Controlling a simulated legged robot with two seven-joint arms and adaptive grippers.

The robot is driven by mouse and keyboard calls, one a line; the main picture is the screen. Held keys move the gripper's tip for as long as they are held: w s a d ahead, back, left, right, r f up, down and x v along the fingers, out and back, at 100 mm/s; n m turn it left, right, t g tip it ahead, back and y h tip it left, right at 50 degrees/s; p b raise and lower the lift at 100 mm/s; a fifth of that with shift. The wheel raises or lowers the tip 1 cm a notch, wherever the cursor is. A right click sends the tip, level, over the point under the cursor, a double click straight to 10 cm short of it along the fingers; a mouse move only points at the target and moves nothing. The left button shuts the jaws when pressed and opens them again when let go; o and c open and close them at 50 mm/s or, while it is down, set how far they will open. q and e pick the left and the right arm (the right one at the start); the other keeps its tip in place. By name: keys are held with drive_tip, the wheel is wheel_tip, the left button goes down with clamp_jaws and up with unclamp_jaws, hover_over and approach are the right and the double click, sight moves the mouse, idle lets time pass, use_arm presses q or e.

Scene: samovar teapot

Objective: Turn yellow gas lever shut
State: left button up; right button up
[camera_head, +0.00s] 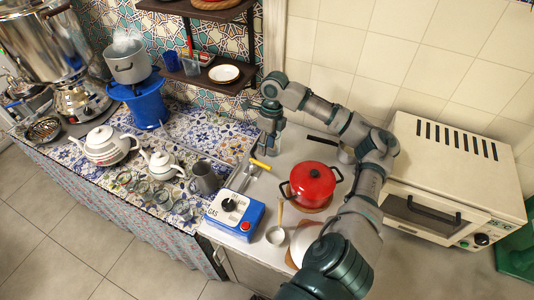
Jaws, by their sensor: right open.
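The yellow gas lever (261,164) sticks out near the back of the grey counter, at the end of a thin metal pipe. My right gripper (267,149) points down just above and behind the lever; it is open. The fingertips are small here, and I cannot tell whether they touch the lever. My left gripper is not in view.
A red pot (312,182) stands right of the lever, close to my right arm. A beige oven (450,185) fills the right side. A grey pitcher (205,178), teapots (106,146) and several glasses stand on the tiled counter. A shelf (205,78) hangs behind.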

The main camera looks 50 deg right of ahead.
drive_tip(key=shift+r, duration=0.35)
